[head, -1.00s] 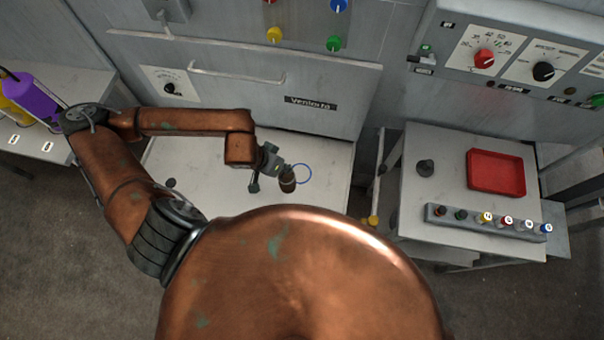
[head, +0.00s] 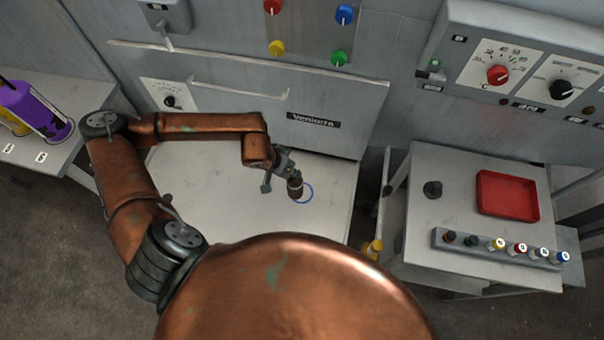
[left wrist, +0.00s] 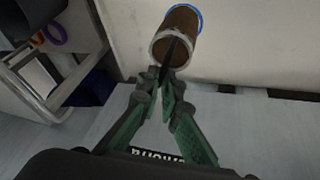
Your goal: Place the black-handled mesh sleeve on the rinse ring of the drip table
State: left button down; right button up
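The brown mesh sleeve (head: 295,188) is a small cylinder with a pale rim, and it shows large in the left wrist view (left wrist: 181,30). Its black handle (left wrist: 174,52) runs along its near side. My left gripper (left wrist: 166,80) has its green fingers brought together at the end of this handle and appears to hold it. In the head view this gripper (head: 287,174) is just up and left of the sleeve. The blue rinse ring (head: 311,195) lies on the pale drip table (head: 210,205). The sleeve overlaps the ring's left side; contact cannot be told. My right gripper is out of view.
A grey panel (head: 240,105) with a handle bar stands behind the drip table. To the right, a side table (head: 410,245) bears a red tray (head: 506,196) and a strip of coloured knobs (head: 480,246). A purple cylinder (head: 35,110) is at far left. The table's left part is mostly clear.

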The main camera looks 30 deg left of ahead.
pick_arm(q)
jog(key=w+a+b+x, duration=0.1)
jog(key=a+x, duration=0.1)
jog(key=x, duration=0.7)
jog(key=shift+w+d+f, duration=0.25)
jog(key=shift+f, duration=0.1)
jog(key=shift+f+b, duration=0.2)
jog(key=shift+b, duration=0.2)
jog(key=c, duration=2.2)
grip_release()
jog(key=shift+o, duration=0.2)
jog(key=shift+r, duration=0.15)
